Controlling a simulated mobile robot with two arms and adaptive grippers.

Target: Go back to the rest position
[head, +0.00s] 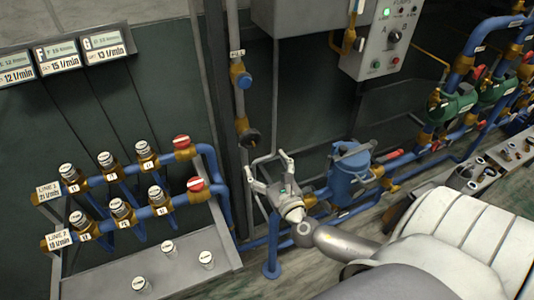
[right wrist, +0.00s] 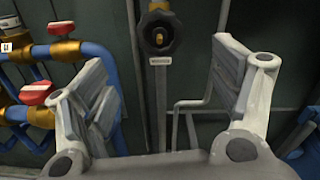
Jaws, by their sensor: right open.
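My right gripper (head: 268,170) is in the middle of the head view, reaching up toward the dark wall panel. Its fingers are spread wide and nothing is between them. The right wrist view shows the same open gripper (right wrist: 165,100), with the black valve knob (right wrist: 158,37) on a vertical pipe seen beyond the gap between the fingers. In the head view this black knob (head: 250,137) is just above and left of the fingertips. I cannot tell how far it is from them. My left gripper does not show.
Two blue pipe lines with red-capped valves (head: 196,184) and several brass fittings are at left, above a grey bench (head: 100,285). A blue canister (head: 347,170) stands right of my gripper. A control box (head: 388,40) hangs above. Green pumps (head: 460,104) are at right.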

